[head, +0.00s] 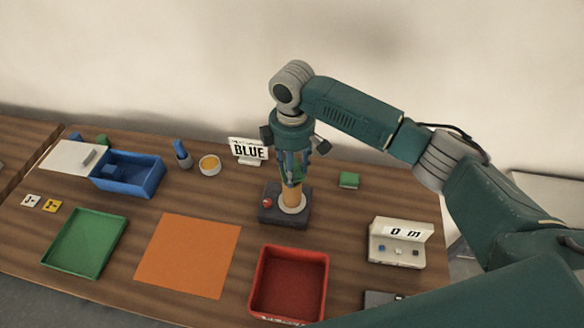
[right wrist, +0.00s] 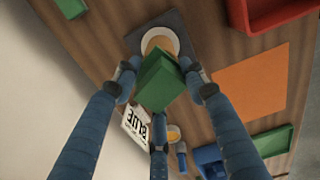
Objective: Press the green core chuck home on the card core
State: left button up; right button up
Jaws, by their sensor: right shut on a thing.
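The card core (head: 291,197) is a tan tube standing upright on a dark base (head: 268,216) with a pale round flange. My right gripper (head: 292,170) points down directly above it, its blue fingers shut on the green core chuck (right wrist: 160,82). In the right wrist view the chuck is a green block between the fingers, covering part of the core's tan ring (right wrist: 157,42). In the head view the fingers mostly hide the chuck. It is at the top of the core; I cannot tell how far it is seated. My left gripper is not in view.
A red button (head: 267,202) is on the base. A red tray (head: 290,286), orange sheet (head: 188,255), green tray (head: 85,244) and blue bin (head: 127,175) lie around.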

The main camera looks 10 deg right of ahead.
jog(key=shift+f, duration=0.85)
jog(key=shift+s+f, duration=0.25)
dwell(0.4)
jog(key=shift+r, duration=0.15)
jog(key=shift+w+r, duration=0.2)
jog(key=shift+r, duration=0.75)
jog(key=shift+f, duration=0.85)
dwell(1.5)
jog(key=shift+s+f, duration=0.25)
jog(key=shift+r, duration=0.25)
